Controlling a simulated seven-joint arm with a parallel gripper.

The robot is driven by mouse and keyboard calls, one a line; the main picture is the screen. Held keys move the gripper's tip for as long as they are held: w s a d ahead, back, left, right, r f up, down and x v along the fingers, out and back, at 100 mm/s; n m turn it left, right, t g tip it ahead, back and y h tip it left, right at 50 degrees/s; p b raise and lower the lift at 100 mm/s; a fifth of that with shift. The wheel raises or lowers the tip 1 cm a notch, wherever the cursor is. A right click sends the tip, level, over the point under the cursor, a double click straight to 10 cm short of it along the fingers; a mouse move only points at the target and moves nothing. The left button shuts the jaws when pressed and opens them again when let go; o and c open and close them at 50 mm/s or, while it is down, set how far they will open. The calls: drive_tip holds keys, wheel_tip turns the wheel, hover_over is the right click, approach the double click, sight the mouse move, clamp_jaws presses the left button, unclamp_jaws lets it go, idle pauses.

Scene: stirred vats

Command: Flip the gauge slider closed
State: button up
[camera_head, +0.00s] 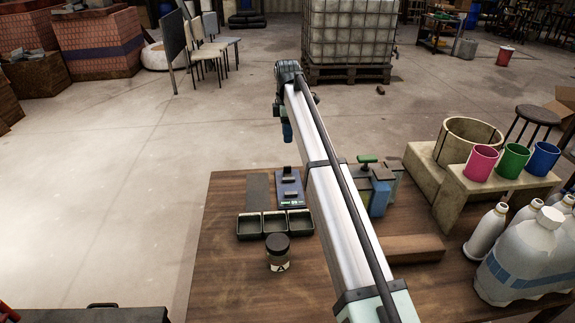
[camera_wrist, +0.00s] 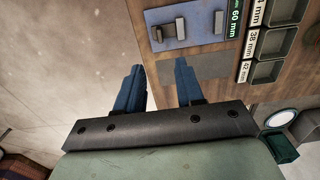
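The gauge (camera_head: 291,187) is a dark blue plate lying on the wooden table near its far edge. In the wrist view the gauge (camera_wrist: 200,12) shows at the top, with a "60 mm" label at one end. Two small grey upright blocks stand on it with a gap between them; I cannot tell which is the slider. My gripper (camera_head: 287,132) is held high, beyond the table's far edge in the head view. In the wrist view my gripper (camera_wrist: 157,65) has its blue fingers apart with nothing between them, clear of the gauge.
A flat grey pad (camera_head: 259,191) lies left of the gauge. Three black trays (camera_head: 262,226) with mm labels sit just in front. A dark-lidded jar (camera_head: 278,255) stands nearer. A blue and green device (camera_head: 374,188), a wooden block (camera_head: 413,248), cups and bottles are to the right.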

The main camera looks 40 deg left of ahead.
sight(288, 173)
wheel_tip(288, 173, down, 14)
drive_tip(key=shift+r, duration=0.25)
idle(0.3)
clamp_jaws()
idle(0.4)
idle(1.0)
